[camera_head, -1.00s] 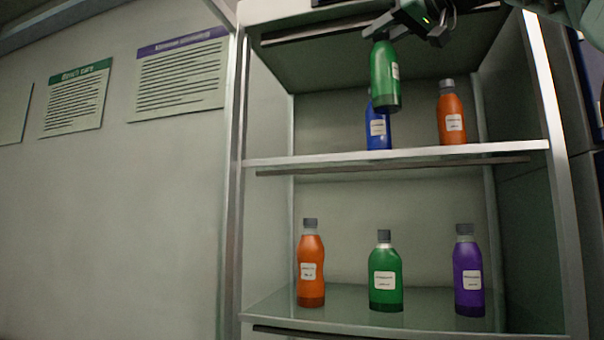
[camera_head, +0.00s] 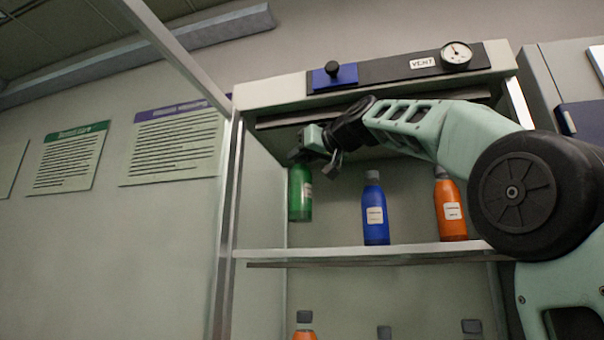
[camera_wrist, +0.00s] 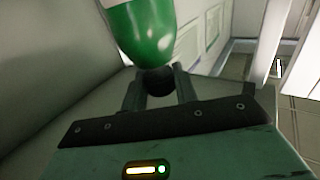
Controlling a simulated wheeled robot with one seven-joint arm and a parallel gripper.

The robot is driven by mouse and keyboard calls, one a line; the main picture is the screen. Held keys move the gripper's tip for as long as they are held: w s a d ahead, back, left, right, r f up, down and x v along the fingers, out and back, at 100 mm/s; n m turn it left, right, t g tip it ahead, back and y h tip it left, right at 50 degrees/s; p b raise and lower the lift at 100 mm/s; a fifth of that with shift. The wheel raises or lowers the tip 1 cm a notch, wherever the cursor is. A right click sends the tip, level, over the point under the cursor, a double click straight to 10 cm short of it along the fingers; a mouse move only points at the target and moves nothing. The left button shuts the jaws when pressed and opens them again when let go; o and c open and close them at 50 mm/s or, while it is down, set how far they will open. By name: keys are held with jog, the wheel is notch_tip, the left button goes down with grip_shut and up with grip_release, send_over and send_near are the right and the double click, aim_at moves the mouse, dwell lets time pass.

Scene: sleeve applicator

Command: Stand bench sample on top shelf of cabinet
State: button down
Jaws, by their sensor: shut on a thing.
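A green bottle with a white label (camera_head: 300,194) hangs upright from my gripper (camera_head: 303,158), at the left side of the cabinet's upper compartment. My gripper is shut on the bottle's top; the wrist view shows the jaws (camera_wrist: 159,92) around its dark cap, with the green body (camera_wrist: 140,30) beyond. The bottle's base is above the level of the top shelf (camera_head: 350,253), with a gap under it. A blue bottle (camera_head: 375,212) and an orange bottle (camera_head: 450,210) stand upright on that shelf, to the right of the green one.
The shelf between the green and blue bottles is clear. The cabinet's left post (camera_head: 229,215) is close to the green bottle's left. My arm reaches in from the right, before the orange bottle. Bottle tops, including an orange one (camera_head: 304,325), show on the lower shelf.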

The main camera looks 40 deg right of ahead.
aim_at(308, 180)
jog(key=shift+s+f, duration=0.2)
jog(key=shift+f, duration=0.4)
jog(key=shift+s+f, duration=0.2)
jog(key=shift+f, duration=1.9)
jog(key=shift+w+f, duration=0.25)
jog(key=shift+f, duration=0.4)
jog(key=shift+f, duration=0.1)
jog(key=c, duration=1.1)
grip_release()
